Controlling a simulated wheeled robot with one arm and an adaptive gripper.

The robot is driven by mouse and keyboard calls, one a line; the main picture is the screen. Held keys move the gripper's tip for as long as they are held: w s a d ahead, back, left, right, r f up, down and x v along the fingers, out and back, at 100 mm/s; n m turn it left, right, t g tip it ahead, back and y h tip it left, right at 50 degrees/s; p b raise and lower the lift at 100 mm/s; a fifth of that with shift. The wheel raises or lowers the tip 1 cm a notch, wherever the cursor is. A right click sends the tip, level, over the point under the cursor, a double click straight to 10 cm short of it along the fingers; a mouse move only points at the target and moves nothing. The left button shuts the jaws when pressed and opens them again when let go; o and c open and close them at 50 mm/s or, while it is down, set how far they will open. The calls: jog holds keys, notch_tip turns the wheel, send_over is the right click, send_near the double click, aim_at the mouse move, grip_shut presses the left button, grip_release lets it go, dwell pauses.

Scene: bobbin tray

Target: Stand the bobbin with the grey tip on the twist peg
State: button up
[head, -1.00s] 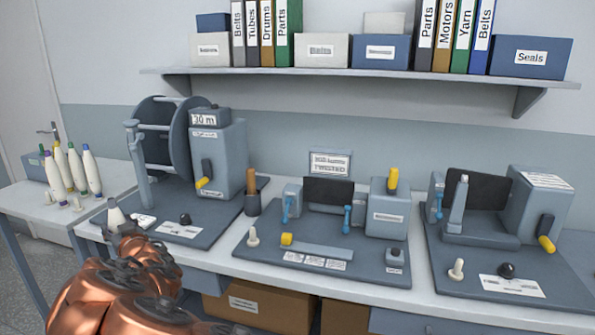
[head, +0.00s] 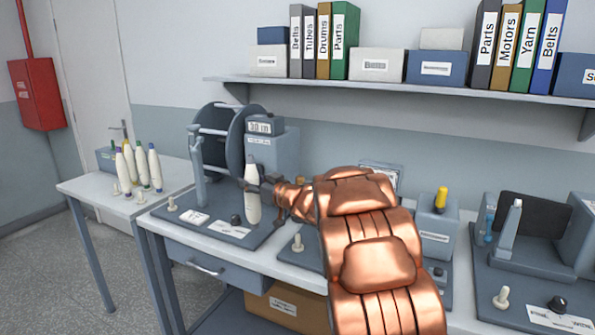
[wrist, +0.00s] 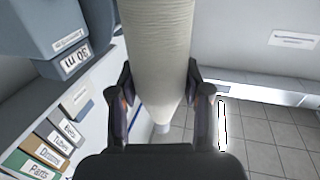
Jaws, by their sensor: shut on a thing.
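My gripper (head: 264,186) is shut on a white bobbin (head: 252,207), held upright above the left machine's base plate. Its upper tip looks pale grey. In the wrist view the bobbin (wrist: 160,45) runs between my gripper's two fingers (wrist: 160,85), with its narrow end toward the bottom. A cream peg (head: 298,243) stands empty on the middle machine's plate, just left of my arm; the sign behind that machine read "TWISTED" earlier, so I take this as the twist peg. My arm hides much of the middle machine.
Other empty pegs stand on the left plate (head: 172,205) and the right plate (head: 502,298). Several bobbins with coloured tips (head: 141,168) stand on the side table (head: 85,188). The left machine's drum (head: 213,140) and a black knob (head: 236,220) are close to the held bobbin.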

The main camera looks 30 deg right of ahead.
jog(key=s+d+r, duration=0.3)
jog(key=s+d, duration=0.4)
jog(key=d, duration=0.4)
jog(key=shift+f+b, duration=1.95)
jog(key=shift+f, duration=0.25)
jog(key=shift+p, duration=0.45)
jog(key=shift+f+b, duration=1.2)
jog(key=shift+f, duration=1.55)
jog(key=o, duration=1.3)
jog(key=shift+s, duration=0.1)
jog(key=v, duration=1.2)
